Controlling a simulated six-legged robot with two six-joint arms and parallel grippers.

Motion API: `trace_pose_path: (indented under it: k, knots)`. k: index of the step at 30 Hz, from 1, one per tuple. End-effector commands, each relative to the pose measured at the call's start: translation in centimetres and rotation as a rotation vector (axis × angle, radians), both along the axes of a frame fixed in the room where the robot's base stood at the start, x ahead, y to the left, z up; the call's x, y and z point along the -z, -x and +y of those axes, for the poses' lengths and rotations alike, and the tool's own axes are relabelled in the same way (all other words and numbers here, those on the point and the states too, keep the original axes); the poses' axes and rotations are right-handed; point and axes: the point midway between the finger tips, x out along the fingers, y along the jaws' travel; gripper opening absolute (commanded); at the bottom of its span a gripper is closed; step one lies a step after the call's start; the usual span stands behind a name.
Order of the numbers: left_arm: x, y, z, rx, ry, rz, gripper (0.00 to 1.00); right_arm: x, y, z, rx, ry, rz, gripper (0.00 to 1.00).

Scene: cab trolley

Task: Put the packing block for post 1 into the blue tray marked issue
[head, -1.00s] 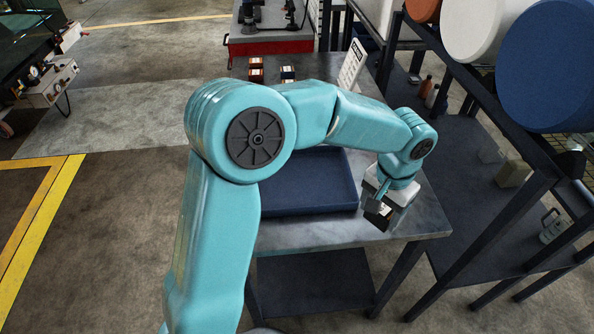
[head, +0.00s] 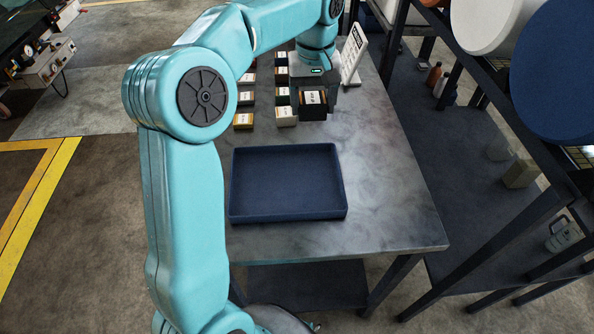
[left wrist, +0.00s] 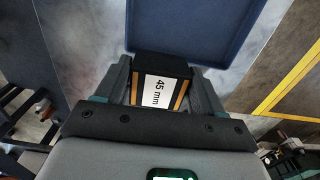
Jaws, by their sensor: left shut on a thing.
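My left gripper (head: 316,95) is at the back of the grey table, shut on a black block (head: 312,108). The left wrist view shows this block (left wrist: 158,68) between the fingers, with a white "45 mm" label and orange stripes. The blue tray (head: 287,215) lies empty nearer the front edge, apart from the gripper. Its edge also shows in the left wrist view (left wrist: 180,50). No issue mark is legible on it. Whether the block touches the table is unclear. My right gripper is not in view.
A white placard (head: 352,55), too small to read, stands behind right. The table (head: 390,200) is clear right of the tray.

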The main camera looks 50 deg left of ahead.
Motion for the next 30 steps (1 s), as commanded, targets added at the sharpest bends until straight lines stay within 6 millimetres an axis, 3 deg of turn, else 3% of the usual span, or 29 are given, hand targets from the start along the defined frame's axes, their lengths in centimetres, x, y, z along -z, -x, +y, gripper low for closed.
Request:
trace_pose_path:
  k: [3,12,25,30]
  knots:
    - [3.9,0.2,0.0,0.001,0.002,0.007,0.34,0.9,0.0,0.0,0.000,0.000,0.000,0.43]
    - [11.8,-0.1,0.0,0.001,0.001,0.003,0.34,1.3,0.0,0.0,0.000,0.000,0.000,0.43]
    - [17.5,-0.4,0.1,0.002,0.001,0.002,0.34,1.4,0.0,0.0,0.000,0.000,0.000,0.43]
    - [18.0,-0.4,0.1,0.002,0.000,0.000,0.34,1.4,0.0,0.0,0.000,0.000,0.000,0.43]
